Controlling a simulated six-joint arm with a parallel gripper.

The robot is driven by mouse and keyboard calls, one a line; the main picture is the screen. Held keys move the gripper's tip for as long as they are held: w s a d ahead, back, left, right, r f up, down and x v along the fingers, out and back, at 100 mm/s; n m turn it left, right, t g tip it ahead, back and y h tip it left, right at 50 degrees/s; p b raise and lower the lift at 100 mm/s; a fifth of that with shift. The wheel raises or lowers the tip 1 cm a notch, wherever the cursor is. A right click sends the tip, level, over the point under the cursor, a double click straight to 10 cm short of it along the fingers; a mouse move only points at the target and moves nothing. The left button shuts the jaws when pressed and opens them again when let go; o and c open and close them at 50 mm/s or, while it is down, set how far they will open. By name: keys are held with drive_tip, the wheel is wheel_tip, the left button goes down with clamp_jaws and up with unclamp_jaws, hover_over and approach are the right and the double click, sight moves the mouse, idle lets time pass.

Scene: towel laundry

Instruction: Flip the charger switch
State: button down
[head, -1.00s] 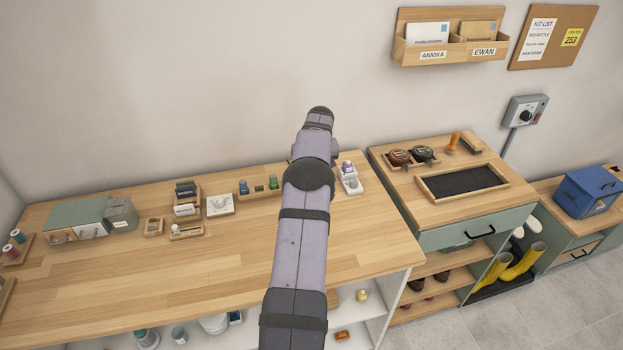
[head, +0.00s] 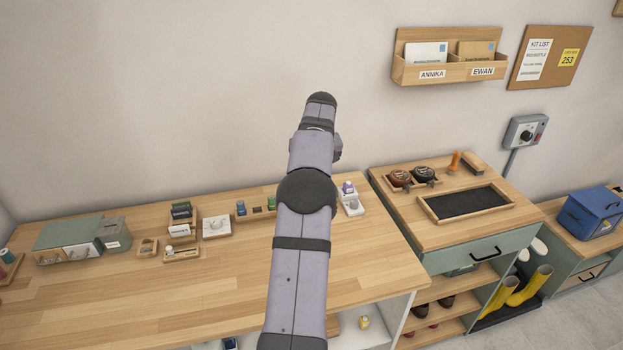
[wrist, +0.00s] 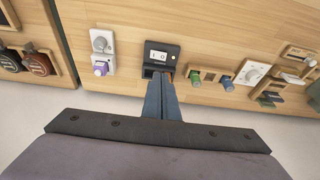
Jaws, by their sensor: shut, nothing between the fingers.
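In the wrist view a small black box (wrist: 161,52) with a white face carrying dark marks and a yellow dot stands on the wooden bench; it looks like the charger with its switch. My gripper (wrist: 161,76) is shut and empty, its fingertips overlapping the near edge of the box in the picture. I cannot tell whether they touch it. The switch position is too small to read. In the head view my arm hides the box and my fingertips.
A white unit with a purple part (wrist: 101,68) stands left of the box in the wrist view. Green pieces (wrist: 195,76) and a white dial plate (wrist: 251,73) lie to its right. In the head view the front of the wooden bench (head: 150,290) is clear.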

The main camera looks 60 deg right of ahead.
drive_tip(key=shift+d+b, duration=0.2)
drive_tip(key=shift+b, duration=0.65)
drive_tip(key=shift+r, duration=0.2)
drive_tip(key=p+x, duration=0.1)
drive_tip(key=x, duration=0.3)
drive_tip(key=p+x, duration=0.1)
drive_tip(key=x, duration=0.3)
drive_tip(key=a+p+x, duration=0.1)
drive_tip(key=x, duration=0.3)
drive_tip(key=shift+s+f+p, duration=0.1)
drive_tip(key=shift+f+p, duration=0.1)
drive_tip(key=shift+p, duration=0.1)
drive_tip(key=shift+f, duration=0.85)
